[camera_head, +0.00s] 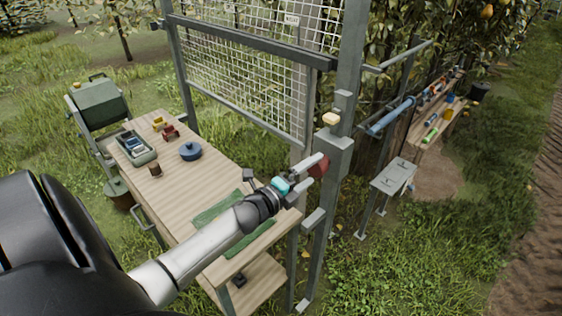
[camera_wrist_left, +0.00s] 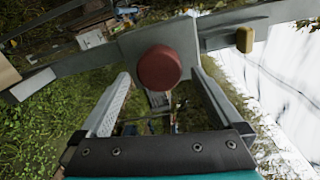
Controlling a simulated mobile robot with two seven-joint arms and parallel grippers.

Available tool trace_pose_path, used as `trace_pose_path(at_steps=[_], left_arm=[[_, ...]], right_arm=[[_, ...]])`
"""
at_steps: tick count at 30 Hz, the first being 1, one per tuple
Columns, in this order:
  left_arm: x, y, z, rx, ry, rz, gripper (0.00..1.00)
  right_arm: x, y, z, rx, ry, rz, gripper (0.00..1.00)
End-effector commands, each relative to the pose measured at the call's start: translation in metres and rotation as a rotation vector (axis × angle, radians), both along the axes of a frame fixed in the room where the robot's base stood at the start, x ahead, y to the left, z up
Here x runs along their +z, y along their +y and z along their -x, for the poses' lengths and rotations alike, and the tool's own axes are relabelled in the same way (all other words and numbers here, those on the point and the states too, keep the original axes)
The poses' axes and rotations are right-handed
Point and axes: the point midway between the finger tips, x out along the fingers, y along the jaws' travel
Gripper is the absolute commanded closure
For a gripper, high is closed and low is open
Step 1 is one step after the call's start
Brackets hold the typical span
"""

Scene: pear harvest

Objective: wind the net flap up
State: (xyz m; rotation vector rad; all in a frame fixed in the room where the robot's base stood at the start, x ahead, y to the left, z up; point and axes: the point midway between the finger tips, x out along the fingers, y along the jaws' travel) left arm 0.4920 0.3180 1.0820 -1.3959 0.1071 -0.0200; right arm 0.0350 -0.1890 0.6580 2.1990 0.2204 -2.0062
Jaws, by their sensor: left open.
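The net flap (camera_head: 245,75) is a pale mesh in a grey metal frame, standing behind the table. A grey bracket (camera_head: 335,150) is fixed to the post at its right. A round dark red knob (camera_head: 319,166) sits on that bracket; in the left wrist view the knob (camera_wrist_left: 159,68) faces me. My left gripper (camera_head: 311,168) is open at the red knob, with one finger on each side of it in the wrist view. I cannot tell whether the fingers touch it. A yellow knob (camera_head: 330,119) sits above the bracket. My right gripper is not in view.
Grass is open at the lower right.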

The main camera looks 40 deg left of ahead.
Motion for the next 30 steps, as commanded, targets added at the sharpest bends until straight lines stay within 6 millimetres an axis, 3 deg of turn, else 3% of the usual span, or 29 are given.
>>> trace_pose_path(at_steps=[21,30], left_arm=[[0.006,0.008,0.109,0.001,0.003,0.0,0.0],[0.008,0.01,0.131,0.001,0.001,-0.001,0.0]], right_arm=[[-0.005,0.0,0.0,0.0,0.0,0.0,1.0],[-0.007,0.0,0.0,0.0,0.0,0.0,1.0]])
